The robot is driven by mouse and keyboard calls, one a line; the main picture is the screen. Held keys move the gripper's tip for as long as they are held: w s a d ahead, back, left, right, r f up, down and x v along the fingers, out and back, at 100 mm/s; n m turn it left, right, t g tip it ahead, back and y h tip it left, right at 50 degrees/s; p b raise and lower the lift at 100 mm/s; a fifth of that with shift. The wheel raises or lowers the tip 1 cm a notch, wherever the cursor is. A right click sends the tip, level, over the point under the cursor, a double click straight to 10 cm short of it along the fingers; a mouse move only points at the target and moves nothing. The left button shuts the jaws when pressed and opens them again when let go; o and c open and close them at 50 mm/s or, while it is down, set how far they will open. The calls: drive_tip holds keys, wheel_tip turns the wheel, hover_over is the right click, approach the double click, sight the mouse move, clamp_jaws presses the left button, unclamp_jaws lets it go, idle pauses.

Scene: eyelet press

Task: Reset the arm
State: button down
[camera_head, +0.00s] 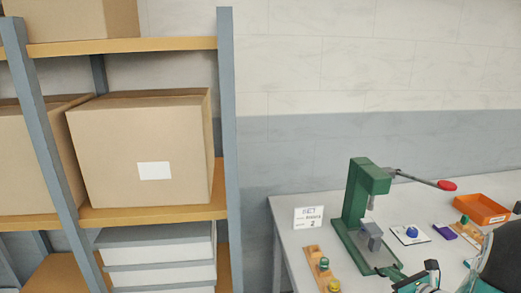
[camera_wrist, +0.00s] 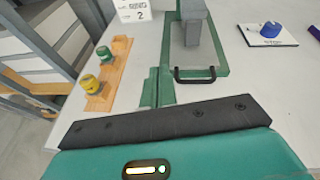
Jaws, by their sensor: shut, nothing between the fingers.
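My gripper (camera_head: 418,281) shows at the bottom edge of the head view, low over the front of the table, shut and empty. In the wrist view its teal housing and black plate (camera_wrist: 165,122) fill the lower part, and nothing is held there. The green press (camera_head: 360,205) stands upright on the table just beyond it, with a lever ending in a red knob (camera_head: 447,186). In the wrist view the press base (camera_wrist: 155,88) and a black handle (camera_wrist: 195,75) lie right beyond the plate. I cannot tell the exact gap.
The grey table (camera_head: 287,215) bears a wooden holder (camera_head: 321,271) with green and yellow pieces left of the press. A blue piece on a white card (camera_head: 411,234), a purple item (camera_head: 440,231) and an orange tray (camera_head: 482,208) sit right. Shelving with boxes (camera_head: 140,145) stands left.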

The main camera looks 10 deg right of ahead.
drive_tip(key=s+a+r+n+g+y, duration=0.2)
drive_tip(key=a+r+n+g+y, duration=0.15)
drive_tip(key=a+n, duration=0.6)
drive_tip(key=s+a+r+n+g+y, duration=0.25)
drive_tip(key=a+r+n, duration=0.3)
drive_tip(key=a, duration=0.75)
drive_tip(key=s+a+r+n+g+h, duration=0.1)
drive_tip(key=s+a+r+n+h, duration=0.1)
drive_tip(key=s+n, duration=0.5)
drive_tip(key=s+a+r+n+g+h, duration=0.1)
drive_tip(key=s+a+r+n+h, duration=0.2)
drive_tip(key=s+n+h, duration=0.3)
drive_tip(key=s+r+n, duration=0.1)
drive_tip(key=n, duration=0.4)
